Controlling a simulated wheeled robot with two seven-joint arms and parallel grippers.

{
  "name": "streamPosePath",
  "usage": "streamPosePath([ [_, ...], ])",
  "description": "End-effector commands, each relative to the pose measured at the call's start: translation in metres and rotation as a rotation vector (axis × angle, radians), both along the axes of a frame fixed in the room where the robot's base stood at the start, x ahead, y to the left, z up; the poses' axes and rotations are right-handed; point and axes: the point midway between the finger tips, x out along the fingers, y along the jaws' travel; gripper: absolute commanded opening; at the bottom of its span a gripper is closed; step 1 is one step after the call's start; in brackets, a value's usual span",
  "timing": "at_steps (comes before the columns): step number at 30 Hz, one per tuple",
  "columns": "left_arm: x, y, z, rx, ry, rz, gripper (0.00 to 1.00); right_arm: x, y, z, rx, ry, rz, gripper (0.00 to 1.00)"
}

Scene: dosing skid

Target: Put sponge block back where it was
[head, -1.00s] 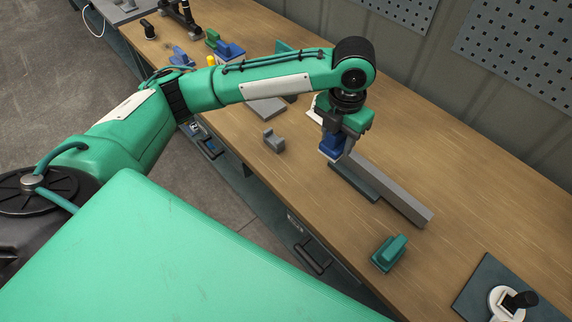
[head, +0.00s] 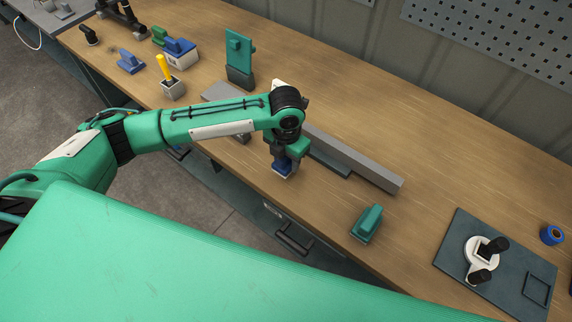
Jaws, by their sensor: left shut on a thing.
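My left gripper (head: 286,155) points down near the table's front edge. It is shut on a small blue block with a pale underside (head: 283,170), which I take to be the sponge block. The gripper hides its upper part. I cannot tell whether the block touches the table or hangs just above it. A flat dark strip (head: 334,164) lies behind and to the right of it, along a long grey bar (head: 365,168). My right gripper is not in view.
A teal handled block (head: 367,223) stands to the right near the front edge. Farther right is a dark plate (head: 450,255) with a white fitting (head: 480,252), and a blue roll (head: 551,235). A yellow-handled tool (head: 166,72) and an upright teal piece (head: 240,55) stand at left. The right back is clear.

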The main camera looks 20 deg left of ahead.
Motion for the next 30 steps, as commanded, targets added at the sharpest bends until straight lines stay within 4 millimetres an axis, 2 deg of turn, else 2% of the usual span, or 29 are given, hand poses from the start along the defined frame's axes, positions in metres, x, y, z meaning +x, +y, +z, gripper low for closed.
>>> streamPosePath([
  [4, -0.001, 0.000, -0.011, 0.001, 0.002, -0.001, 0.27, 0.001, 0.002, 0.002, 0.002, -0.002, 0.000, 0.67],
  [11, -0.001, 0.000, -0.043, 0.000, 0.001, 0.000, 0.27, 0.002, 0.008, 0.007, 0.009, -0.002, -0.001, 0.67],
  [22, 0.000, 0.000, -0.048, 0.001, 0.000, 0.000, 0.27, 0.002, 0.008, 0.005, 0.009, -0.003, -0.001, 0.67],
  [23, 0.000, 0.000, -0.048, 0.001, 0.000, 0.000, 0.49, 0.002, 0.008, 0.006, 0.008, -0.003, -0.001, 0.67],
  [25, 0.000, 0.000, -0.047, 0.001, 0.000, 0.000, 0.63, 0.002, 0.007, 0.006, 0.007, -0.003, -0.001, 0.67],
  [26, 0.000, 0.000, -0.047, 0.001, 0.000, 0.000, 0.67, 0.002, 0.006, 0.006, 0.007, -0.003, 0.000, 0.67],
  [30, 0.000, 0.000, -0.047, 0.000, 0.000, 0.000, 0.67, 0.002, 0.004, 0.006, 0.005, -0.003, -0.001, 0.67],
])
